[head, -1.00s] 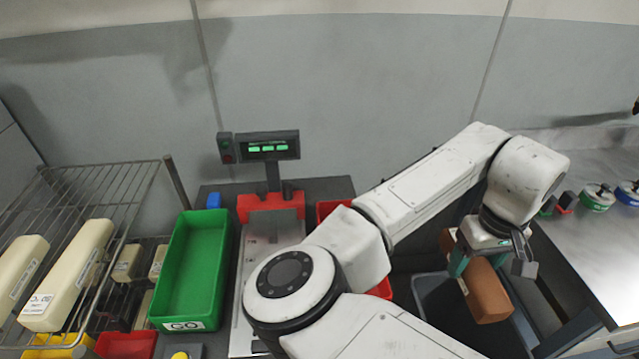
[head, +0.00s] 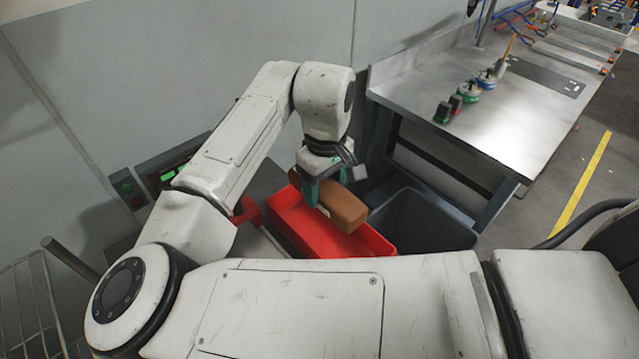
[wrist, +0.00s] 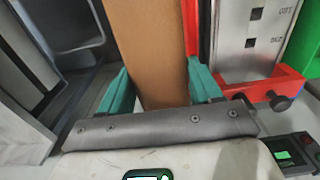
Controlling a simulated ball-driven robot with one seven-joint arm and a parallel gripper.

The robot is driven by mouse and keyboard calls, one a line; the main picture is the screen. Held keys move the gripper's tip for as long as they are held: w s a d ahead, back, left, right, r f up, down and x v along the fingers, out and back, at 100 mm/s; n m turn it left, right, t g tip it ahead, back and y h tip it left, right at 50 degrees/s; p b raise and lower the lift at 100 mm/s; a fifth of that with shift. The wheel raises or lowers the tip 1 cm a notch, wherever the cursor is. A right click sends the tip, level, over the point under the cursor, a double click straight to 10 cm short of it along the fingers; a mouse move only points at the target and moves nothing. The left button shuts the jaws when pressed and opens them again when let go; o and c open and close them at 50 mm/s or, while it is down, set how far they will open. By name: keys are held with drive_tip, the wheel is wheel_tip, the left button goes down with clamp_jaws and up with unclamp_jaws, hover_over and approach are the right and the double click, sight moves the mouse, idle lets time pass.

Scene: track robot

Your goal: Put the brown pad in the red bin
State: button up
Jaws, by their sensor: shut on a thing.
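The brown pad (head: 342,206) is a long brown block. My gripper (head: 318,190) is shut on it and holds it over the right side of the red bin (head: 290,227) in the head view. In the wrist view the pad (wrist: 152,50) runs up between the two teal fingers (wrist: 160,90). A strip of the red bin (wrist: 190,38) shows just right of the pad there. The pad hides part of the bin, and I cannot tell how high above it the pad is.
A dark grey bin (head: 425,222) stands right of the red bin. A metal workbench (head: 500,110) with small stamps is beyond it. In the wrist view a red-framed scale (wrist: 255,40) and a green bin (wrist: 305,45) lie to the right.

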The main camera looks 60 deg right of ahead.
drive_tip(key=shift+f+b, duration=3.6)
drive_tip(key=shift+f, duration=2.4)
drive_tip(key=o, duration=1.1)
wheel_tip(320, 180, up, 11)
drive_tip(key=shift+f, duration=0.1)
